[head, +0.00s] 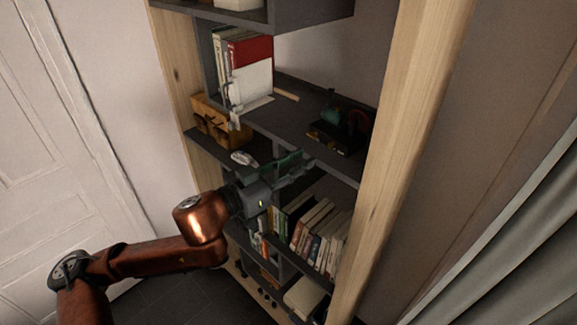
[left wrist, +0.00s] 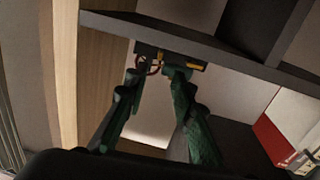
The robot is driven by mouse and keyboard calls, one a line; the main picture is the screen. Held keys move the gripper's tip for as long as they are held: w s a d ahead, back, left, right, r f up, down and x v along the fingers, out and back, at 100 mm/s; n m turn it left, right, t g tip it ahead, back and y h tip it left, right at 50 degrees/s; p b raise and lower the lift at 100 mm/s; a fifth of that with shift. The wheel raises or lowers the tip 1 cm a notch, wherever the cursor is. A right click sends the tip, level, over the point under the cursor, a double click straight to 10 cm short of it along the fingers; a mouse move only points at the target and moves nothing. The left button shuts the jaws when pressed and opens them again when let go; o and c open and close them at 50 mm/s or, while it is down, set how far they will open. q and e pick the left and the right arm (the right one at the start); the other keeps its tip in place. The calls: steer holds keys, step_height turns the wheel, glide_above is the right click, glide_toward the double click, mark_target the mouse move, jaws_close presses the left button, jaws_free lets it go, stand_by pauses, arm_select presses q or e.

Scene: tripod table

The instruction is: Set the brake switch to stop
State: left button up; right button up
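A small dark device (head: 338,137) with a reddish curved part and a green part stands on the bookcase's middle shelf, near the right post. I take it for the brake switch; its setting is too small and dark to read. It also shows in the left wrist view (left wrist: 168,60), upside down, beyond the fingertips, with red and yellow parts. My left gripper (head: 302,166) is in front of the shelf edge, below and left of the device. Its two fingers (left wrist: 155,88) are apart, with nothing held between them. My right gripper is in neither view.
A white object (head: 243,158) lies lower left. Books (head: 315,232) fill the shelf below. The wooden post (head: 405,140) bounds the right side.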

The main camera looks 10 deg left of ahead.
arm_select(q)
steer(key=v, duration=0.3)
steer(key=shift+s+a, duration=0.2)
steer(key=shift+s, duration=0.1)
steer(key=shift+w+d, duration=0.1)
steer(key=shift+f, duration=0.1)
